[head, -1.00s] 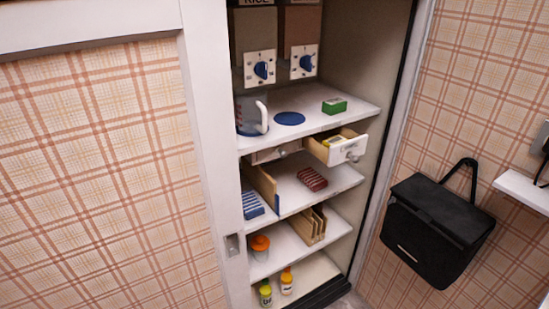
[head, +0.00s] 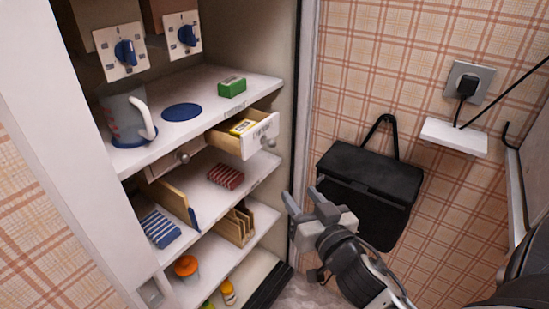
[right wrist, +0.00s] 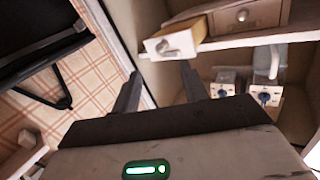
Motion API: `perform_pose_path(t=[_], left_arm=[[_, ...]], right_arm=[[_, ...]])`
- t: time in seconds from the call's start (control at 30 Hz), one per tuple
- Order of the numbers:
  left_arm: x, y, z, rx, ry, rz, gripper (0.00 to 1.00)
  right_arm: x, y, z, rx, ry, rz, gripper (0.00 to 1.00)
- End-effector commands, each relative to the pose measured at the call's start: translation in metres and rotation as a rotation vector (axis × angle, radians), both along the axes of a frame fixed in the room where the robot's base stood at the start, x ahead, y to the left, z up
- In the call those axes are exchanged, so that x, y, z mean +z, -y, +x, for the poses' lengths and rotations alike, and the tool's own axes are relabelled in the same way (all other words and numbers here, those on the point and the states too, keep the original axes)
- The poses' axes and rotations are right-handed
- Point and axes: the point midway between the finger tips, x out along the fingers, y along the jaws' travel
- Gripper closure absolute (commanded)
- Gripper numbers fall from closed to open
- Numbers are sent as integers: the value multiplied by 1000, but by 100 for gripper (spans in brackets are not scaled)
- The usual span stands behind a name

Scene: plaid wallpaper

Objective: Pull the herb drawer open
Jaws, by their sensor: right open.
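Two small drawers hang side by side under a cupboard shelf; I cannot read which is the herb one. The right wrist view shows the open drawer (right wrist: 177,40) and the shut one (right wrist: 246,16). My right gripper (head: 303,196) is open and empty, below and right of the open drawer, apart from it. Its fingers (right wrist: 160,85) also show in the wrist view. My left gripper is out of view.
A mug (head: 127,115), blue disc (head: 182,112) and green box (head: 232,87) stand on the shelf above. A black bag (head: 368,185) hangs on the wall to the right. The cupboard's left frame (head: 75,150) stands close.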

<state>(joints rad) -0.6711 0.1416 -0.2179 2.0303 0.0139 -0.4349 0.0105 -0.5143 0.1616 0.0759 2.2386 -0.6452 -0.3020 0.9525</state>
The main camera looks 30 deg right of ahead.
Motion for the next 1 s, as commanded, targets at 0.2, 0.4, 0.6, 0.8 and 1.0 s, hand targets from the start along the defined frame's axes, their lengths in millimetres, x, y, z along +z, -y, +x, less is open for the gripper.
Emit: perform_pose_path(t=[0.2,0.4,0.6,0.8,1.0], left_arm=[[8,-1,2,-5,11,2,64],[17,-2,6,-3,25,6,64],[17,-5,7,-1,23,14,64],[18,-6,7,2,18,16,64],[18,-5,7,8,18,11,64]], right_arm=[[19,11,18,-18,61,12,56],[20,19,57,-19,60,11,56],[19,28,100,-19,57,13,56],[18,35,136,-20,57,13,56],[16,38,154,-19,55,13,56]])
